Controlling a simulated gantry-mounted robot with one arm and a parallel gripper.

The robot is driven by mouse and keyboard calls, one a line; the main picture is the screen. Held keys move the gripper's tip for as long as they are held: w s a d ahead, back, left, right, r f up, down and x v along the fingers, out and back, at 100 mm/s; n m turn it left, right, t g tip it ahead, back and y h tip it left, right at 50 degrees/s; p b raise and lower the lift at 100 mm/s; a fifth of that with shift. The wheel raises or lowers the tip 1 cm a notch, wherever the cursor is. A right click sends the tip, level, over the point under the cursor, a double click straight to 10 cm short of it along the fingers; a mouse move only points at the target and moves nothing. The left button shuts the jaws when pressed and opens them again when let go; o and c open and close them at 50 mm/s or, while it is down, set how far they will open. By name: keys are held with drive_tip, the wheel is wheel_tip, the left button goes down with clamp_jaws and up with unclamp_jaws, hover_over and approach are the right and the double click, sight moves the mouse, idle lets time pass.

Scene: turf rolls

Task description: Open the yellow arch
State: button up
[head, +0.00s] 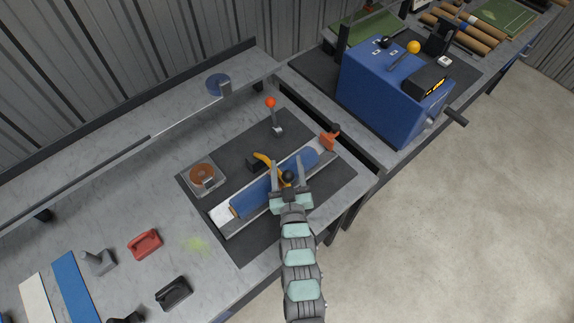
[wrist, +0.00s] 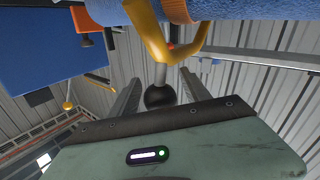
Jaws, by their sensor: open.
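The yellow arch (head: 264,159) spans the blue roll (head: 258,196) in the long grey cradle. In the wrist view the arch (wrist: 149,35) shows large at the top, curving around the roll (wrist: 250,9). A short metal stem with a black ball knob (wrist: 160,97) sticks out from the arch. My gripper (head: 287,170) is at the near side of the arch, with its jaws open. In the wrist view the knob lies between the two fingers of my gripper (wrist: 160,80). Whether either finger touches it, I cannot tell. The arch appears closed over the roll.
An orange clamp (head: 328,141) sits at the cradle's right end, and a red-knobbed lever (head: 271,103) stands behind it. A brown disc unit (head: 203,174) is to the left. A blue machine (head: 385,90) stands at the back right. The bench front left holds a red handle (head: 145,244).

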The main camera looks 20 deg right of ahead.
clamp_jaws()
idle(0.7)
idle(0.8)
